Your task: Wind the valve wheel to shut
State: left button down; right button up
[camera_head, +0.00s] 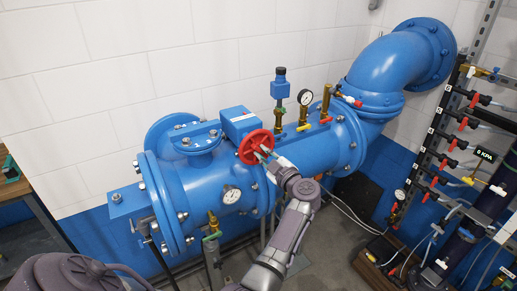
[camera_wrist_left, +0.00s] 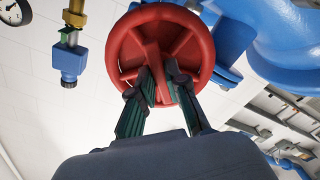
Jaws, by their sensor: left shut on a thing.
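My left gripper (camera_head: 264,153) is at the right side of the wheel in the head view. In the left wrist view the fingers (camera_wrist_left: 160,78) are shut on a spoke near the wheel's lower part. The fingertips hide part of the spoke and hub. My right gripper is in neither view.
A large blue pipe (camera_head: 310,150) runs to an elbow at the back right wall. Dial gauges (camera_head: 305,97) and small red and yellow valve handles stand on it. A rack of black pipes (camera_head: 440,150) is at right. A wooden bench (camera_head: 30,225) stands at far left.

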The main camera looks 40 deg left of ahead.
pick_arm(q)
jog(key=shift+f, duration=0.1)
jog(key=m, duration=0.4)
jog(key=shift+m, duration=0.4)
jog(key=shift+m, duration=0.4)
jog(key=m, duration=0.3)
jog(key=shift+m, duration=0.3)
jog(key=shift+d, duration=0.25)
